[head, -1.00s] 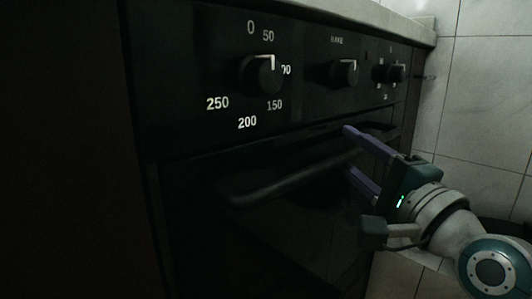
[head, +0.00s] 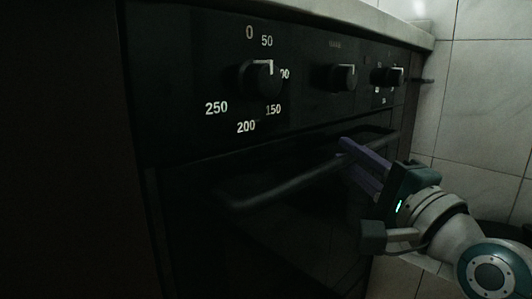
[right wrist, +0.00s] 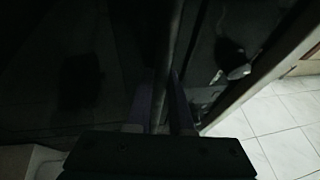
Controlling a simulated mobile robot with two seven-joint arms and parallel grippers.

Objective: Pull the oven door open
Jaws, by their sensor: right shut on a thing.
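The black oven door (head: 270,240) fills the lower middle of the head view, below the control panel. It looks shut or nearly so, but the dark picture makes this hard to tell. Its long bar handle (head: 280,188) runs across the top of the door. My right gripper (head: 346,156) is shut on the handle, towards its right end. In the right wrist view the handle (right wrist: 172,60) runs between the two purple fingers (right wrist: 160,110). My left gripper is not in view.
The control panel has a large temperature knob (head: 262,80) and smaller knobs (head: 341,77) to its right. A pale worktop (head: 370,18) lies above. A tiled wall (head: 480,90) stands at the right. White floor tiles (right wrist: 280,125) show in the right wrist view.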

